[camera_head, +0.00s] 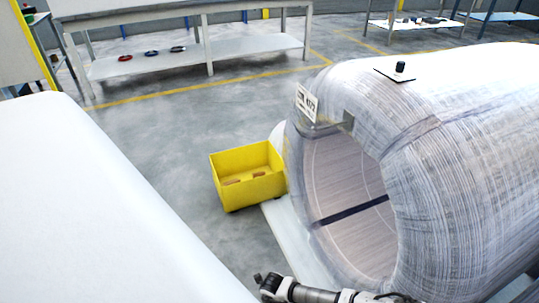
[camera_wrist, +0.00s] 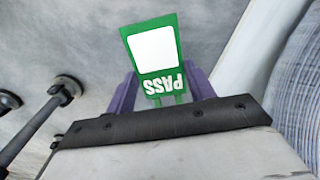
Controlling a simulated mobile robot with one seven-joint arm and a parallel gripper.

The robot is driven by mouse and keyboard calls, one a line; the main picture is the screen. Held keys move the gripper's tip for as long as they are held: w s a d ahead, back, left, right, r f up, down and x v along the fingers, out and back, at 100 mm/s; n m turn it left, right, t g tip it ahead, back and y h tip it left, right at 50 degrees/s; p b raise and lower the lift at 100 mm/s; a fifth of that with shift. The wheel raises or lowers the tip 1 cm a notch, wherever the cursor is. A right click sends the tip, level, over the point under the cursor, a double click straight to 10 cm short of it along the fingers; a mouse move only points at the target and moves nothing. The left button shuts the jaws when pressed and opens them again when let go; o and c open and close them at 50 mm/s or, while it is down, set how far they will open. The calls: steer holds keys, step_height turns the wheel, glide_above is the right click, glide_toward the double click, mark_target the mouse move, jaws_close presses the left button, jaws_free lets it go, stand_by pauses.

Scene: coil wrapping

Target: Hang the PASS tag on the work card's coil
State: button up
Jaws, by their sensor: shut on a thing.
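The green PASS tag (camera_wrist: 158,82), with a white panel and upside-down lettering, is held between the two purple fingers of my gripper (camera_wrist: 160,70) in the wrist view. My gripper is shut on the tag's lower part. The large wrapped coil (camera_head: 460,150) lies on its side at the right in the head view, its open bore facing the lower left. A small white card (camera_head: 307,103) with dark lettering, partly readable as "K72", stands at the coil's upper left rim. The coil's wound side also shows at the right edge of the wrist view (camera_wrist: 300,95). The PASS tag is apart from the coil.
A yellow open bin (camera_head: 248,178) with brown pieces stands on the floor left of the coil. A small plate with a black knob (camera_head: 400,67) sits on top of the coil. A workbench (camera_head: 190,60) and open grey floor lie behind.

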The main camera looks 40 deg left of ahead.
step_height(320, 180, down, 18)
steer(key=b, duration=1.7)
steer(key=shift+f, duration=0.2)
steer(key=o, duration=1)
steer(key=shift+f+b, duration=0.2)
steer(key=shift+b, duration=0.4)
step_height(320, 180, up, 14)
steer(key=p, duration=0.6)
steer(key=shift+a, duration=0.15)
steer(key=shift+a+r, duration=0.1)
